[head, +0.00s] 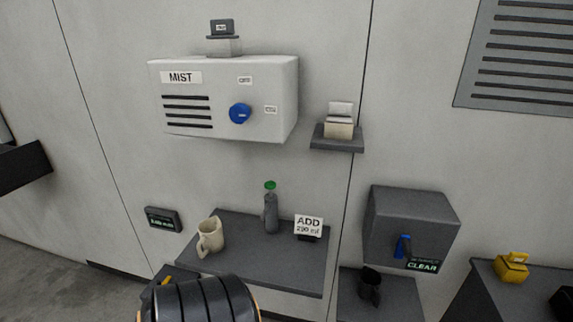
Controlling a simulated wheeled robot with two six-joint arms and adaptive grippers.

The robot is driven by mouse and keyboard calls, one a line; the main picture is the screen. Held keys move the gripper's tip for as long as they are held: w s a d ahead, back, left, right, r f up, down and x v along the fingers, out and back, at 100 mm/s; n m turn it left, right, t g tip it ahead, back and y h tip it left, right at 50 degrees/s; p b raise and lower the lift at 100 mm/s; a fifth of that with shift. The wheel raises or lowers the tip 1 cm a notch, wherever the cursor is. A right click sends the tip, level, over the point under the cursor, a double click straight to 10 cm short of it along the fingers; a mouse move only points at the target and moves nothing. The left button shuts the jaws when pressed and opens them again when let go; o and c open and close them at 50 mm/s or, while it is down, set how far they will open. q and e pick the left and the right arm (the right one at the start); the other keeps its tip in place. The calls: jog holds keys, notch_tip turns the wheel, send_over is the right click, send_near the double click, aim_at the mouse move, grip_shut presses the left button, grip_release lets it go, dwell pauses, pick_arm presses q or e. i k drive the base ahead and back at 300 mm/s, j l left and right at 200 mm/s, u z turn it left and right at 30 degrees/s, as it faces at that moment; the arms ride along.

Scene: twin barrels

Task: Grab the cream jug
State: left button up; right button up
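The cream jug (210,236) stands upright at the left end of a dark grey shelf (270,268) in the head view. Its handle is on its left front side. A dark rounded part of my own body fills the bottom of the view, in front of the shelf and below the jug. No gripper fingers show, and nothing is seen touching the jug.
A grey bottle with a green top (270,208) and an ADD sign (308,227) stand right of the jug. A white MIST box (225,98) hangs above. A dark dispenser (411,222) and black jug (370,286) are at right. A yellow object (512,268) sits far right.

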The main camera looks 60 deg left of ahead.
aim_at(210, 230)
jog(key=u, duration=2.65)
jog(key=j+z, duration=0.15)
jog(key=z, duration=0.15)
jog(key=i+j+z, duration=0.1)
jog(key=z, duration=0.15)
jog(key=i+j+z, duration=0.1)
jog(key=j+z, duration=0.2)
jog(key=j, duration=1.2)
jog(key=k+j+z, duration=0.1)
jog(key=j+z, duration=0.2)
jog(key=j, duration=1.2)
